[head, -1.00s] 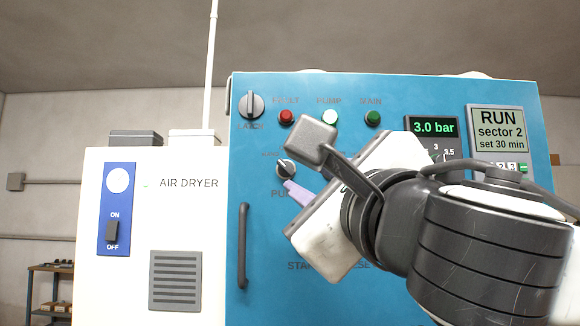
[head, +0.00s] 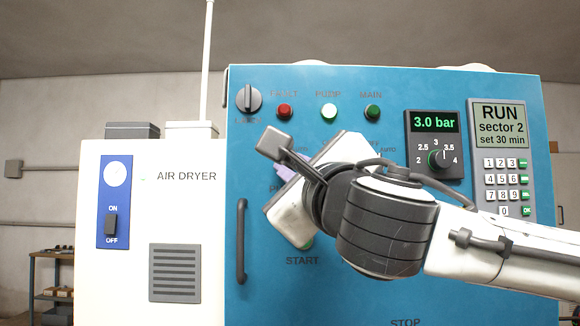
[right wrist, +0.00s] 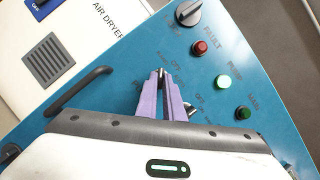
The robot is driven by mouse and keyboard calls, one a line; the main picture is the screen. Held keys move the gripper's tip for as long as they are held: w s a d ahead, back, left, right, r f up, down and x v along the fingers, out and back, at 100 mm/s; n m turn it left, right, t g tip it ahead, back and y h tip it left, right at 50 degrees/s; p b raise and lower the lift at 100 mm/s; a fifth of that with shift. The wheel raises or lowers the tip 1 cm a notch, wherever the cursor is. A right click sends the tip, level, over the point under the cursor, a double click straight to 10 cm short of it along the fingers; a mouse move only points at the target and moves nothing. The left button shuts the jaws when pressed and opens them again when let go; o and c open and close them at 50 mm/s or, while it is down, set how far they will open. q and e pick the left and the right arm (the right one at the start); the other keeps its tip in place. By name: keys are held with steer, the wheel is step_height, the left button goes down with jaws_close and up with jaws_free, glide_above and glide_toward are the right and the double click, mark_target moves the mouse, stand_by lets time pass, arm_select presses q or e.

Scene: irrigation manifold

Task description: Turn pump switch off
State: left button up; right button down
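The blue control panel (head: 330,85) carries a lit pump lamp (head: 329,111), which also shows in the right wrist view (right wrist: 224,82). My right gripper (right wrist: 161,80) has its two purple fingers close together at the panel face, below the red fault lamp. A small dark and light piece, seemingly the pump switch knob (right wrist: 160,74), shows at the fingertips. Whether the fingers press on it I cannot tell. In the head view, my right gripper and wrist hide the pump switch and most of its label. My left gripper is not in view.
Beside the fingers is another selector knob (right wrist: 190,108). The latch knob (head: 249,98), red fault lamp (head: 284,111), pressure display (head: 434,123) and keypad (head: 502,186) are clear of the arm. A dark handle (head: 242,243) stands left of it, near the white air dryer (head: 185,215).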

steer(key=shift+f, duration=0.1)
steer(key=m+h+b, duration=0.1)
steer(key=m+b, duration=0.1)
steer(key=m, duration=0.2)
steer(key=m+t+h+b, duration=0.1)
steer(key=m+h+b, duration=0.1)
steer(key=m, duration=0.2)
steer(key=m+t+h+b, duration=0.1)
steer(key=m+h+b, duration=0.1)
steer(key=m, duration=0.2)
steer(key=shift+a+f+b, duration=0.1)
steer(key=shift+a+b, duration=0.2)
steer(key=shift+a, duration=0.05)
steer(key=shift+m+h, duration=0.4)
steer(key=c, duration=1.9)
jaws_free()
steer(key=shift+o, duration=0.2)
steer(key=b+v, duration=0.3)
steer(key=v, duration=0.7)
